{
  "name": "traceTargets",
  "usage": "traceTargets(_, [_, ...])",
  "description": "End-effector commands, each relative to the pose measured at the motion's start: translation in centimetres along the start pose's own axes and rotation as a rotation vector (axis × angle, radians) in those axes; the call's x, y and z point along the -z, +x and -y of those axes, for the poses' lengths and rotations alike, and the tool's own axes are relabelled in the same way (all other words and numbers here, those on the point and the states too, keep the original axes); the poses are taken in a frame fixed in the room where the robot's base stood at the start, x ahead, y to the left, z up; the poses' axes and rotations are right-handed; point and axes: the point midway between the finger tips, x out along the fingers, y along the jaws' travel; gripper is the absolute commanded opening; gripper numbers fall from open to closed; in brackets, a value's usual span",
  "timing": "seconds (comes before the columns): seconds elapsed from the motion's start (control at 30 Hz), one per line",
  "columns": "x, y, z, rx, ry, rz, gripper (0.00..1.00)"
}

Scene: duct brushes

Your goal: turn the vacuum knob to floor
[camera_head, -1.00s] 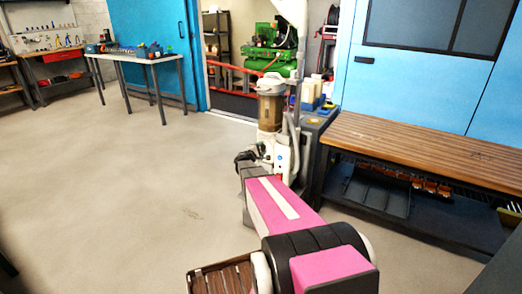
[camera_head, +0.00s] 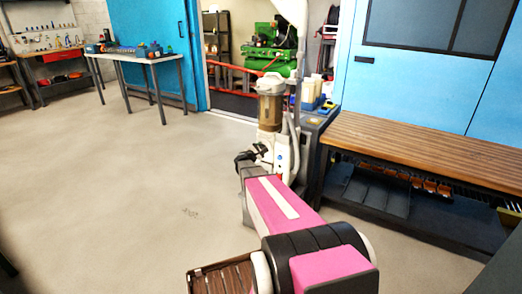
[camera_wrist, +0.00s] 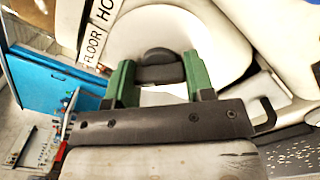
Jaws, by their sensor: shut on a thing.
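The vacuum (camera_head: 270,112), with a clear brownish canister over a pale body, stands upright beyond my arm in the head view. In the wrist view its cream round face (camera_wrist: 215,30) carries a dark knob (camera_wrist: 160,57). My gripper (camera_wrist: 160,76) has its green fingers on both sides of this knob and is shut on it. A white label reading "FLOOR" (camera_wrist: 94,48) sits at the upper left of the knob, with a second label starting "HO" (camera_wrist: 105,12) beside it, cut off by the frame edge. The knob's pointing direction is hard to tell.
A wooden-topped bench (camera_head: 430,150) stands to the right of the vacuum, with a dark cart (camera_head: 318,122) holding bottles beside it. A green compressor (camera_head: 270,50) is behind. A white table (camera_head: 140,58) stands at the back left. The floor on the left is clear.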

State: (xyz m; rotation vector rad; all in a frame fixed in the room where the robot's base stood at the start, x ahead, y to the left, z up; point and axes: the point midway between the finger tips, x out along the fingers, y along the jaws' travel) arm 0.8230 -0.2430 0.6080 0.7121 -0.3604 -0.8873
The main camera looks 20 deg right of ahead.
Motion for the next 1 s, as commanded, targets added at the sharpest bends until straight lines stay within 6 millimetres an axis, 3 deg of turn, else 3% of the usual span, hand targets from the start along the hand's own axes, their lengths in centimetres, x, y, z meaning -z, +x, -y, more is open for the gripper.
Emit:
traceTargets(0.23, [0.1,-0.1,0.1,0.0,-0.002,-0.003,0.25])
traceTargets(0.27, [0.1,-0.1,0.1,0.0,-0.002,-0.003,0.55])
traceTargets(0.3, [0.1,-0.1,0.1,0.0,-0.002,-0.003,0.68])
traceTargets(0.33, [0.1,-0.1,0.1,0.0,-0.002,-0.003,0.74])
traceTargets(0.67, [0.0,-0.3,0.0,0.0,-0.001,-0.002,0.74])
traceTargets(0.77, [0.0,-1.3,0.0,0.0,-0.001,-0.002,0.74])
traceTargets(1.0, [-0.1,-5.7,0.1,-0.001,-0.001,-0.003,0.74])
